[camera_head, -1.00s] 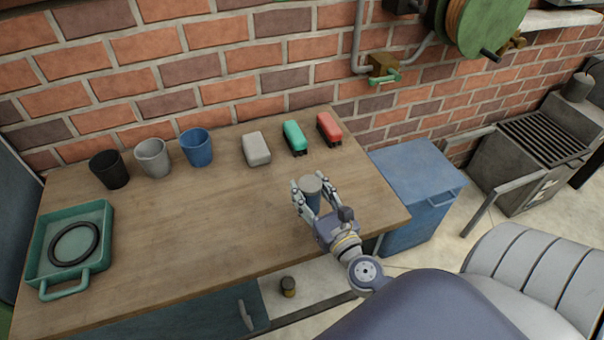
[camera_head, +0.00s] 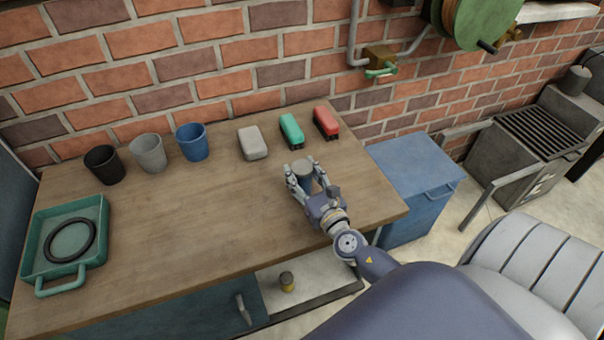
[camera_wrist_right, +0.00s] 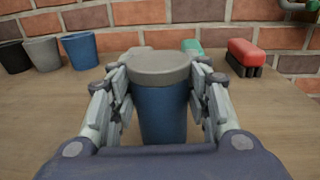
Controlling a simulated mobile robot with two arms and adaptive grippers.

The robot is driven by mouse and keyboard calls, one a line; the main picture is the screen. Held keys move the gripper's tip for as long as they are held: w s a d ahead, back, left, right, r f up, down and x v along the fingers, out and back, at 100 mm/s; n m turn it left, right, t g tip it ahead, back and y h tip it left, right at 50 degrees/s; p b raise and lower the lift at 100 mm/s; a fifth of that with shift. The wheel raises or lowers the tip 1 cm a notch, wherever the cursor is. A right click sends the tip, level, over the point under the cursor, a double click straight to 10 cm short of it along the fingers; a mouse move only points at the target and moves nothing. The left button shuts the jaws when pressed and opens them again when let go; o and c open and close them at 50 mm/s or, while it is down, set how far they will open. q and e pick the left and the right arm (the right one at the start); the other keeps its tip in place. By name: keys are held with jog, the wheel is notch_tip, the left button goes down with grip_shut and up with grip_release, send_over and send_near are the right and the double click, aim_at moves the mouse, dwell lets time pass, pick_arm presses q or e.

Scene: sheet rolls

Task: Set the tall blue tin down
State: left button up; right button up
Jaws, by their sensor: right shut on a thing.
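The tall blue tin (camera_wrist_right: 163,112) has a grey lid and stands upright between the fingers of my right gripper in the right wrist view. My right gripper (camera_head: 303,176) is shut on it, with one finger on each side. In the head view the tin's grey lid (camera_head: 302,167) shows between the fingertips, over the right part of the wooden table (camera_head: 190,215). The tin's base is hidden by my gripper, so I cannot tell whether it touches the table. My left gripper is not in view.
Behind stand black, grey and blue cups (camera_head: 192,142), then a grey block (camera_head: 252,143), a green brush (camera_head: 291,131) and a red brush (camera_head: 326,122). A green tray (camera_head: 96,212) with a black ring lies at left. The table's middle is clear.

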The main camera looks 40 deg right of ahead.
jog(key=shift+f, duration=0.2)
jog(key=o, duration=1.3)
jog(key=shift+r, duration=0.1)
jog(key=shift+r, duration=0.15)
jog(key=shift+s, duration=0.3)
jog(key=s+b, duration=0.1)
jog(key=s, duration=0.2)
jog(key=s+a+b, duration=0.1)
jog(key=s, duration=0.2)
jog(key=s+b, duration=0.1)
jog(key=s, duration=0.3)
jog(key=shift+s+a, duration=0.1)
jog(key=shift+a, duration=0.15)
jog(key=shift+s+a, duration=0.1)
jog(key=shift+s, duration=0.5)
